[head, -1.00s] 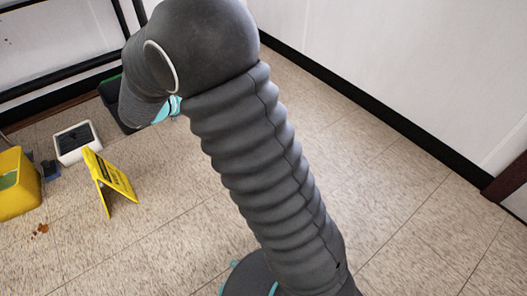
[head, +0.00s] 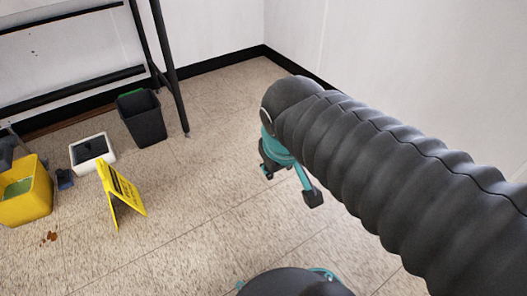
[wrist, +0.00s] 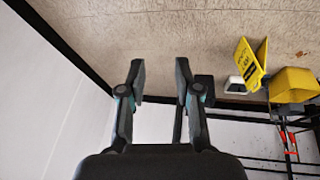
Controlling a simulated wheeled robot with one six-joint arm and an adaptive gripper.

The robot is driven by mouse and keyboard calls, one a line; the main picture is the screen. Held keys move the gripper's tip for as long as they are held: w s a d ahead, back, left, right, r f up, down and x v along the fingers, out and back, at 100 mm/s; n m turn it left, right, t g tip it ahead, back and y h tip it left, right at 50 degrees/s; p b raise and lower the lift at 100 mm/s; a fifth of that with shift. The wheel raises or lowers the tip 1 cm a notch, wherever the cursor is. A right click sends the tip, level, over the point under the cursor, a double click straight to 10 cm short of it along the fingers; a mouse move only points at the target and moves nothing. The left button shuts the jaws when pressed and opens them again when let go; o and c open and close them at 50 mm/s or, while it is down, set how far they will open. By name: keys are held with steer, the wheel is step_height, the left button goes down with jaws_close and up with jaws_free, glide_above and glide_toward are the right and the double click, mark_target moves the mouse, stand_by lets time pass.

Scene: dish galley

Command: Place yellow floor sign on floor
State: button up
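The yellow floor sign (head: 122,192) stands on the floor as an open A-frame, at the left of the head view, with dark print on its face. It also shows at the upper right of the wrist view (wrist: 248,64). My gripper (head: 288,188) is up and to the right of the sign in the head view, well apart from it. In the wrist view my gripper (wrist: 160,80) has its two fingers spread, with nothing between them.
A yellow bucket (head: 26,196) stands left of the sign, with brown spots (head: 49,237) on the floor nearby. A white box with a dark top (head: 92,152) and a black bin (head: 142,120) stand behind, by a black metal rack (head: 172,70). The floor right of the sign is clear.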

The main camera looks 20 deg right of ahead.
steer(key=s+m, duration=0.1)
steer(key=s+a+t+y, duration=0.1)
steer(key=shift+s+a+r+m, duration=0.2)
steer(key=shift+s+a+m, duration=0.1)
steer(key=shift+m, duration=0.1)
stand_by(1.3)
